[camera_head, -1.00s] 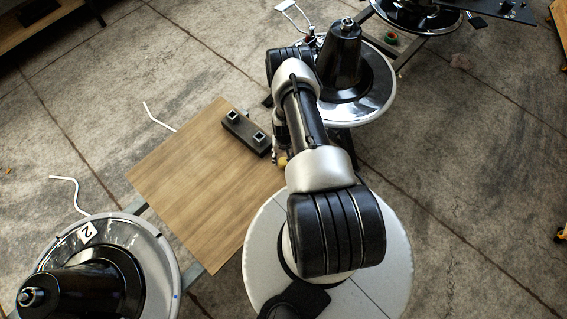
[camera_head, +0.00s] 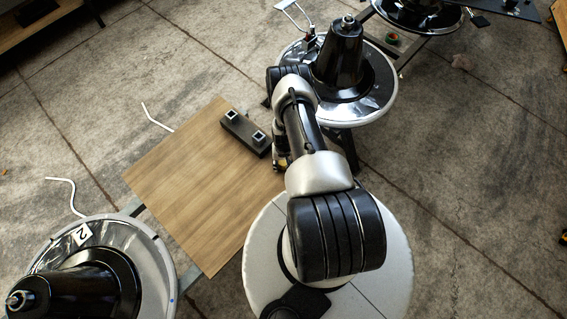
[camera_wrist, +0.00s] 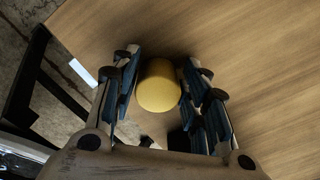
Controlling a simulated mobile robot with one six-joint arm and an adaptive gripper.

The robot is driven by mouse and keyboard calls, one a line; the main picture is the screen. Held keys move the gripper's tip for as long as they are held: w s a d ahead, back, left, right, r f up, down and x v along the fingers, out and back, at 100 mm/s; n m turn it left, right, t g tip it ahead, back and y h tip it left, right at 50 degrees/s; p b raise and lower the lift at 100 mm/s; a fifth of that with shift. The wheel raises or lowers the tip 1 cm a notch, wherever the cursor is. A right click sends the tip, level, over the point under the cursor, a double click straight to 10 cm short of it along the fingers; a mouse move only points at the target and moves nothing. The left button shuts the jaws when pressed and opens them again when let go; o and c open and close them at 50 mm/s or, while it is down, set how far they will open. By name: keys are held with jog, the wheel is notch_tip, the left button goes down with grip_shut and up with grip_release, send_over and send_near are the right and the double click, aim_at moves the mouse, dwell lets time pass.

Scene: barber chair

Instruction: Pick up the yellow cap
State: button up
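The yellow cap (camera_wrist: 159,86) is a short, smooth yellow cylinder at the right edge of the wooden board (camera_head: 195,190), which also fills much of the wrist view (camera_wrist: 255,60). My gripper (camera_wrist: 162,75) has its two blue-padded fingers on either side of the cap. A narrow gap shows between the left finger and the cap; the right finger is very close to it, and I cannot tell if it touches. The gripper looks open around the cap. In the head view my arm hides most of the gripper and nearly all of the cap.
A black block with two square sockets (camera_head: 246,133) lies on the board's far right edge, close to my gripper. A round chrome-and-black base (camera_head: 375,88) stands behind my arm. Another, marked 2 (camera_head: 145,258), stands at lower left. Most of the board is bare.

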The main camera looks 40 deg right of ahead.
jog(key=c, duration=0.5)
jog(key=shift+r+p, duration=6.25)
jog(key=shift+r, duration=7.75)
